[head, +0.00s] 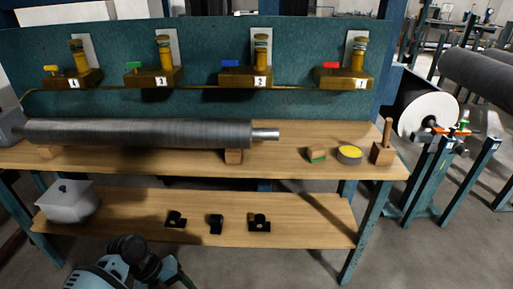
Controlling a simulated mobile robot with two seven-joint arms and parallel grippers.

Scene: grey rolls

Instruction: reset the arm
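Part of an arm (125,262), blue-grey and black, shows at the bottom left edge, in front of the bench; I take it to be mine. No gripper fingers can be made out on it, and what it may hold is out of sight. My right arm and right gripper do not show in the head view.
A workbench (330,128) carries a long grey roll (140,133) on wooden blocks, a sponge-like block (316,154), a round tin (349,155) and a wooden block with handle (382,152). The lower shelf (310,222) holds a grey lidded box (68,201) and several black parts.

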